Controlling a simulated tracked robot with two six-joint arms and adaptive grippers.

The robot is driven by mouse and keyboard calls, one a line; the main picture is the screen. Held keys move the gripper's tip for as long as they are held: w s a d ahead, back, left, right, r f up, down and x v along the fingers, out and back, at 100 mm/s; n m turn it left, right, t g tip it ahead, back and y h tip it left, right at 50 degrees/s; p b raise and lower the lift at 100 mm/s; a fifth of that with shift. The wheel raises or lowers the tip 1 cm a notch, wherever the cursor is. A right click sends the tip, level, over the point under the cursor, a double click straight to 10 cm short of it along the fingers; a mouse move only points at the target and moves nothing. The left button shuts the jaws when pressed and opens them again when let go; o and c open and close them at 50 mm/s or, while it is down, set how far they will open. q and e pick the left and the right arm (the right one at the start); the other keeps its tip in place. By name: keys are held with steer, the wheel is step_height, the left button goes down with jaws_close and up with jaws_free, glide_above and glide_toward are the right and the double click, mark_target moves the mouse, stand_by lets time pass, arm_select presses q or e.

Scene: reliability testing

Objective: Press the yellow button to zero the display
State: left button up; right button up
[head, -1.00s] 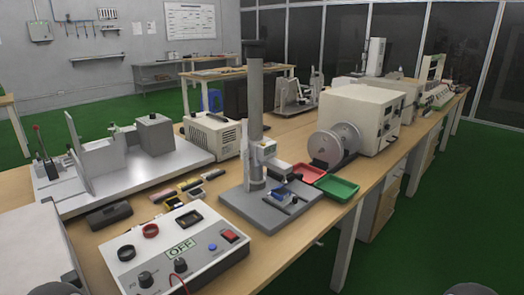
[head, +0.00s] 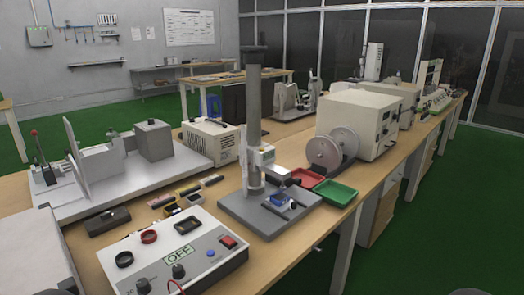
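A test stand with a tall grey column (head: 253,112) stands on a flat grey base (head: 240,210) near the middle of the bench. A small pale gauge unit (head: 262,157) is mounted low on the column, above a small blue piece (head: 278,200) on the base. The gauge's display and any yellow button on it are too small to make out. Neither of my grippers can be made out in the head view.
A white control box (head: 205,262) with knobs, a red switch and an OFF label stands at the front. Red (head: 309,178) and green (head: 335,193) trays lie right of the stand. Small coloured packs (head: 163,200) lie to its left. Green floor (head: 440,220) is open at the right.

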jaws_close()
stand_by(1.3)
